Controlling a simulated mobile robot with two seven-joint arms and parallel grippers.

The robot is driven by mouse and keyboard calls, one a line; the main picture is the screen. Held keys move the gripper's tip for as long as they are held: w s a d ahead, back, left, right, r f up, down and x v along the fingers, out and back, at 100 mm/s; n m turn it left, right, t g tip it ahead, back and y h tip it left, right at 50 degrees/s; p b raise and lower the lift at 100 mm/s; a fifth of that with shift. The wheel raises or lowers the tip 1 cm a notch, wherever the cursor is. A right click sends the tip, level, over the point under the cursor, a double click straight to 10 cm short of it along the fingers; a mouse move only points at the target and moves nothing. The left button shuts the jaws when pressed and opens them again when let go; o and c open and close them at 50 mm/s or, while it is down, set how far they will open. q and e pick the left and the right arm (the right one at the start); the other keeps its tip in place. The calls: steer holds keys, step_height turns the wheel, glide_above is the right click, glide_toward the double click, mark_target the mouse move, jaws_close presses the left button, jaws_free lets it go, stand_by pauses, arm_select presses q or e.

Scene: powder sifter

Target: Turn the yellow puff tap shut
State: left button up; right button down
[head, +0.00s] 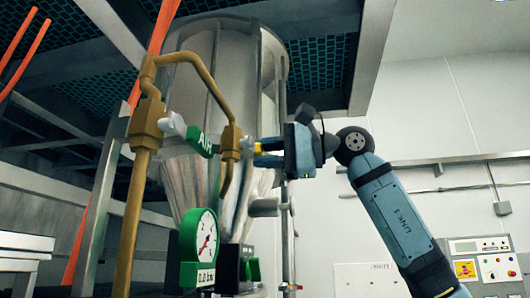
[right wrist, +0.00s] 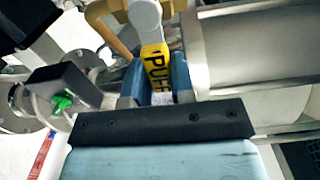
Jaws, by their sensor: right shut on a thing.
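The yellow puff tap (right wrist: 156,66) is a short yellow lever lettered "PUFF", joined to a pale stem in the right wrist view. In the head view only a small yellow bit of it (head: 258,147) shows at the brass pipe's right side. My right gripper (head: 268,153) reaches it from the right, its two blue fingers on either side of the lever. It is shut on the tap; the fingers hide part of the lettering and the lever's end. My left gripper is out of view.
A green "AIR" tap (head: 201,141) sits left of the puff tap on the brass pipework (head: 145,125). A green pressure gauge (head: 199,244) is below. The large sifter vessel (head: 190,80) stands close behind. A control panel (head: 487,262) is at lower right.

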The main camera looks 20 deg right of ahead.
steer(key=c, duration=1)
jaws_free()
steer(key=shift+o, duration=0.2)
steer(key=shift+d, duration=0.1)
steer(key=b+v, duration=0.3)
steer(key=v, duration=1)
steer(key=shift+s+d, duration=0.3)
